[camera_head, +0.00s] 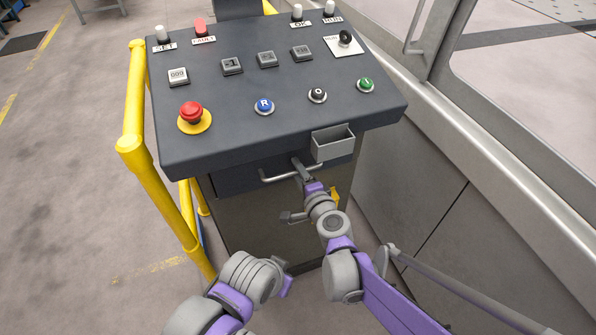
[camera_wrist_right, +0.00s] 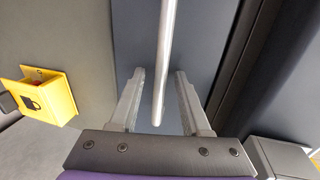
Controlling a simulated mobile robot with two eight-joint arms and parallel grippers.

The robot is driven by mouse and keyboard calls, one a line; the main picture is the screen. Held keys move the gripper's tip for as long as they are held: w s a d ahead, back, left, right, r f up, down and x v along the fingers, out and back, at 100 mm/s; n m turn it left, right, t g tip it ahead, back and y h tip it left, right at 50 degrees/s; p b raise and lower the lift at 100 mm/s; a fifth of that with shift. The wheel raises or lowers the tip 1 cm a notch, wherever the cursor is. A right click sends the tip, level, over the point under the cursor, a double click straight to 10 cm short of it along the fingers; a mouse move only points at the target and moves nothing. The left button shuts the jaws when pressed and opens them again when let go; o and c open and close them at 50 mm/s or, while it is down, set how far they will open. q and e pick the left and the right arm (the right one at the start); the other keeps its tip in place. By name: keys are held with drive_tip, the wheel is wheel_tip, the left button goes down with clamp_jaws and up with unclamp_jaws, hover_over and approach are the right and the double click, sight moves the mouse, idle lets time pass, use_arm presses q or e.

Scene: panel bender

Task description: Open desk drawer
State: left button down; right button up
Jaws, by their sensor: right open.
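The desk is a dark grey control console (camera_head: 240,125) with a drawer (camera_head: 245,178) under its top. The drawer looks shut. Its silver bar handle (camera_head: 278,177) runs across the front. My right gripper (camera_head: 303,172) is at the right part of the handle. In the right wrist view the handle (camera_wrist_right: 165,60) passes between the two open fingers of that gripper (camera_wrist_right: 158,95), with gaps on both sides.
A grey open box (camera_head: 333,143) hangs on the console front just above my right gripper. A yellow rail (camera_head: 135,110) stands at the left. A machine wall (camera_head: 400,190) closes off the right side.

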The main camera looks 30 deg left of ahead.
drive_tip(key=shift+w+a, duration=0.1)
drive_tip(key=shift+a, duration=0.05)
drive_tip(key=shift+c, duration=0.3)
clamp_jaws()
idle(1.1)
